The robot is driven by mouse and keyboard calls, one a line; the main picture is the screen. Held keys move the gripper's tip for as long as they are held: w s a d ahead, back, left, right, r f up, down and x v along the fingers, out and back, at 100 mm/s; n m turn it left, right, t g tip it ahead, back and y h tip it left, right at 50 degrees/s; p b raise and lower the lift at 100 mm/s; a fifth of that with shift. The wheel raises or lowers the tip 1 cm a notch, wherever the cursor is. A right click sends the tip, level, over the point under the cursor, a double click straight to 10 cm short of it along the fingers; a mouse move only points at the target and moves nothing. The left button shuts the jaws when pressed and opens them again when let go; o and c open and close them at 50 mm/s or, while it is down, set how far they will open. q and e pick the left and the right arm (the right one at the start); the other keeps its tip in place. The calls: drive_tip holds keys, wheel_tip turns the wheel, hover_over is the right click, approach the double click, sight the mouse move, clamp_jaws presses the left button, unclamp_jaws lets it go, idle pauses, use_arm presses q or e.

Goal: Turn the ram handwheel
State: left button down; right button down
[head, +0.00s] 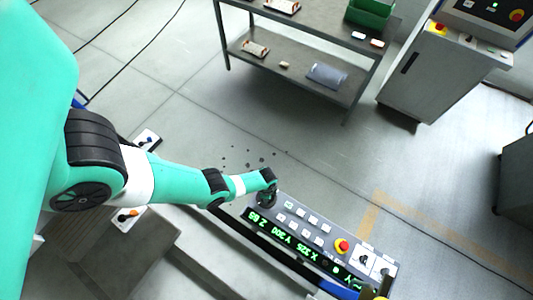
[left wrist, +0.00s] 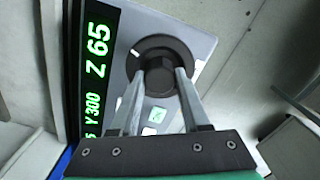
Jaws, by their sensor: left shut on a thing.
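The ram handwheel (left wrist: 160,43) is a dark round knob at the end of a grey control panel (head: 292,222). In the left wrist view, the two metal fingers of my left gripper (left wrist: 161,74) are closed on its raised hub, one on each side. In the head view my left gripper (head: 268,188) reaches down onto the handwheel (head: 266,201), which my wrist partly hides. Beside it, a black display (left wrist: 97,70) shows green digits, with Z 65 readable in the left wrist view. My right gripper is not in view.
A two-level metal table (head: 335,40) and a grey cabinet (head: 430,75) stand behind. Dark crumbs lie on the floor behind the handwheel. Open floor lies between.

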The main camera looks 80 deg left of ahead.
use_arm(q)
drive_tip(key=shift+m, duration=0.3)
drive_tip(key=m, duration=0.4)
drive_tip(key=shift+m, duration=2)
drive_tip(key=shift+c, duration=1.9)
unclamp_jaws()
